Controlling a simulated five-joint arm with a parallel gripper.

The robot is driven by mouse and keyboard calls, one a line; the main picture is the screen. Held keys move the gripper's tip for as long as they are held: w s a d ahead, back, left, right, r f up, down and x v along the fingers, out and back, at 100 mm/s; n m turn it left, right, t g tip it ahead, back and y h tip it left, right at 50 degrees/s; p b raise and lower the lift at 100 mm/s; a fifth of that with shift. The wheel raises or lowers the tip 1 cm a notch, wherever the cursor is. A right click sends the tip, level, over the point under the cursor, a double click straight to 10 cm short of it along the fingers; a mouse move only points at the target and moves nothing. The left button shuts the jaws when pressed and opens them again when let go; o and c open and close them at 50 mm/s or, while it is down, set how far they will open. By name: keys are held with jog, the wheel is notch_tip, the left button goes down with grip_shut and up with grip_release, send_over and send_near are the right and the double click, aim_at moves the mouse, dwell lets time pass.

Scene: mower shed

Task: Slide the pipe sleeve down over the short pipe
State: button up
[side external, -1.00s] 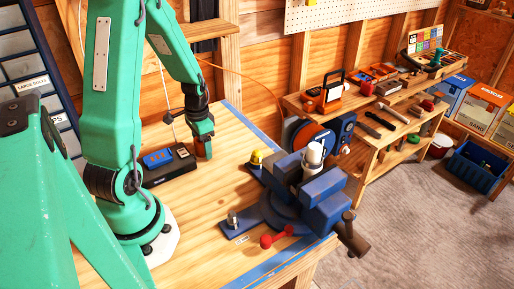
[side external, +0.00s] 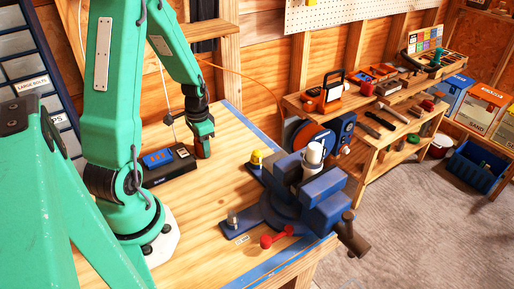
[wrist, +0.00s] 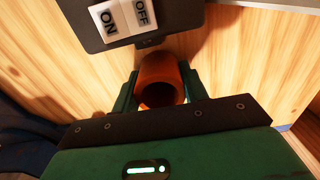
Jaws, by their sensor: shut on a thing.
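The pipe sleeve (wrist: 160,72) is a copper-brown open tube, seen in the wrist view between the two green fingers of my gripper (wrist: 160,95). My gripper (side external: 203,146) is shut on it. In the side view the sleeve (side external: 204,149) is a small brown piece below the fingers, at or just above the bench top; I cannot tell whether it touches. The short pipe (side external: 313,156) is white and stands upright in the jaws of a blue vise (side external: 325,188), to the right of my gripper and well apart from it.
The bench (side external: 200,205) between is clear.

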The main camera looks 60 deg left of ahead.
jog(key=shift+r, duration=0.1)
jog(key=shift+r, duration=1.1)
notch_tip(320, 180, up, 2)
jog(key=shift+d, duration=0.1)
jog(key=w+d+r, duration=0.1)
jog(key=d+r, duration=0.5)
jog(key=d, duration=0.5)
jog(key=shift+w+d+r, duration=0.2)
jog(key=shift+w+r, duration=0.1)
